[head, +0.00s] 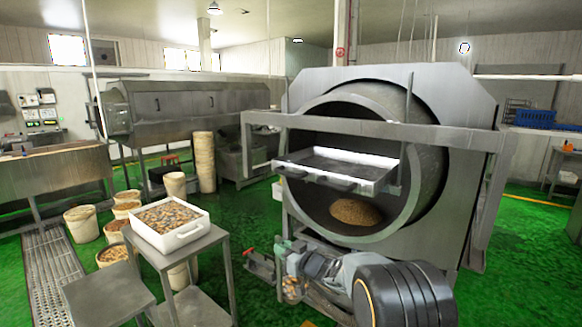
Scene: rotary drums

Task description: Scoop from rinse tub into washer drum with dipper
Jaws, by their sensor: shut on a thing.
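The washer drum (424,182) is a large grey drum with its round mouth facing me, at the right of centre. A brown heap (355,212) lies low inside it. A white rectangular tub (184,238), apparently the rinse tub, stands on a small metal table at the left and is full of orange-brown and dark pieces. My gripper (288,262) is low at the centre, in front of the drum's lower left and right of the tub. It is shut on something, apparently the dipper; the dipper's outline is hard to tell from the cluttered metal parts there.
The metal table (190,251) has a lower step (108,292) at its left. A metal tray (335,170) and a frame bar (370,130) cross the drum's mouth. Several buckets (80,226) stand on the green floor at the left, by a drain grating (52,270).

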